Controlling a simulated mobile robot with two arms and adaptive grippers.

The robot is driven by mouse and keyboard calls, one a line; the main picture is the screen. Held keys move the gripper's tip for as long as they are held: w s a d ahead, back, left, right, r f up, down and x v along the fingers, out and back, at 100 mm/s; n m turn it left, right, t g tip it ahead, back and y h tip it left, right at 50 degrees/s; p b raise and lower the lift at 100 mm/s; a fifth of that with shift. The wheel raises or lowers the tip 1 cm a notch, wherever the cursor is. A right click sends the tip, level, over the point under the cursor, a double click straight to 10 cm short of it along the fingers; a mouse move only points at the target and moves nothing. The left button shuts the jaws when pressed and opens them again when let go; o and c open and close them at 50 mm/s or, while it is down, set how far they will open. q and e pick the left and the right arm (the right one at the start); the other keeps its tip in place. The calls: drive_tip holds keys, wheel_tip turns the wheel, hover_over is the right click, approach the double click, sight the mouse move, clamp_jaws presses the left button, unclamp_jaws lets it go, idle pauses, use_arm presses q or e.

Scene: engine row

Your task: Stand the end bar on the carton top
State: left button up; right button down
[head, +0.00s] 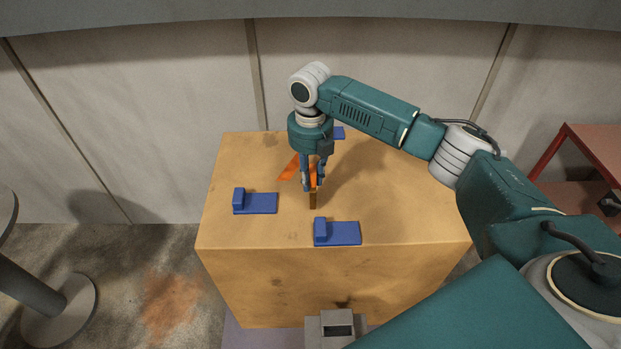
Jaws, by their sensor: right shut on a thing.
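The carton (420,215) is a large tan box with a flat top, in the middle of the head view. My right gripper (313,186) points down over the middle of the carton top and is shut on the end bar. The end bar (313,201) shows as a narrow upright brown piece below the fingertips, with orange between the fingers. Its lower end is at or just above the carton top; I cannot tell if it touches. The fingers hide much of it. My left gripper is out of view.
An orange flat patch (289,168) lies beside the gripper. A red shelf (592,150) stands at right. The carton top's right side is clear.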

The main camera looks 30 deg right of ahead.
drive_tip(key=shift+f, duration=0.8)
drive_tip(key=shift+f, duration=0.15)
drive_tip(key=c, duration=1.5)
unclamp_jaws()
wheel_tip(320, 180, up, 11)
drive_tip(key=b, duration=0.3)
drive_tip(key=shift+r, duration=0.7)
drive_tip(key=shift+a+f, duration=0.1)
drive_tip(key=shift+f, duration=0.05)
